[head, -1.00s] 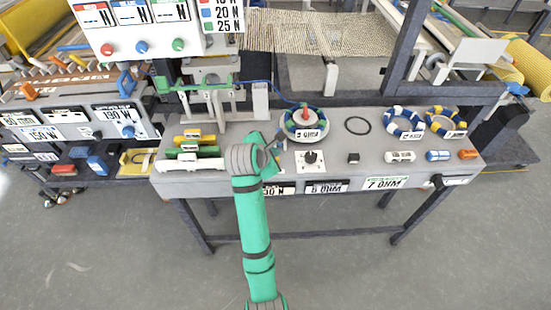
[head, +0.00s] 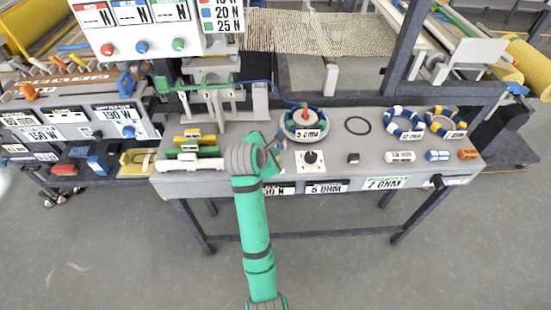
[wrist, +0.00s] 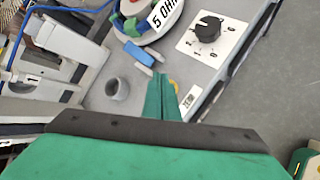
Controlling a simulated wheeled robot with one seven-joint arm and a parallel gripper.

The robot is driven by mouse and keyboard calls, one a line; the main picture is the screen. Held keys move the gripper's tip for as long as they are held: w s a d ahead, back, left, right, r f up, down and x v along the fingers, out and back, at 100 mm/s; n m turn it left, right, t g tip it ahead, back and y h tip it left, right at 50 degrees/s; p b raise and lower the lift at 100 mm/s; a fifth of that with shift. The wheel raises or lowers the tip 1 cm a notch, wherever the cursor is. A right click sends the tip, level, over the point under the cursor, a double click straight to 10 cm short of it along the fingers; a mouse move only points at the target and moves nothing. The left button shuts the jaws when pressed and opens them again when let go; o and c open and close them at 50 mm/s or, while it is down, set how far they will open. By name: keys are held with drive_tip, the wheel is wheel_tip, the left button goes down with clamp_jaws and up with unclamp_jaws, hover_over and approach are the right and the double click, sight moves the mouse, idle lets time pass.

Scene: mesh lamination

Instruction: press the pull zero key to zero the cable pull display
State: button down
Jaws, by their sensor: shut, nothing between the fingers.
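My gripper (wrist: 162,82) is shut and empty, its green fingers together low over the bench's front part. In the head view my own wrist hides most of it. A small yellow round part (wrist: 175,86) shows just beside the fingertips, mostly covered by them. A small label (wrist: 191,97) lies next to it. I cannot read that label, nor tell whether this part is the pull zero key or whether the fingers touch it. A display ending in N (head: 281,189) sits on the bench front below my gripper, partly hidden by my arm.
A black knob on a white plate (wrist: 207,28) stands right of the fingers. A blue cylinder (wrist: 138,53) and a grey cup (wrist: 117,88) are close by. The bench front edge is near.

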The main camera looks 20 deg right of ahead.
drive_tip(key=shift+f, duration=0.1)
drive_tip(key=shift+f, duration=0.3)
drive_tip(key=shift+f, duration=0.55)
idle(1.0)
drive_tip(key=shift+a+r, duration=0.1)
drive_tip(key=shift+r, duration=0.9)
drive_tip(key=shift+r, duration=0.1)
drive_tip(key=shift+r, duration=2.4)
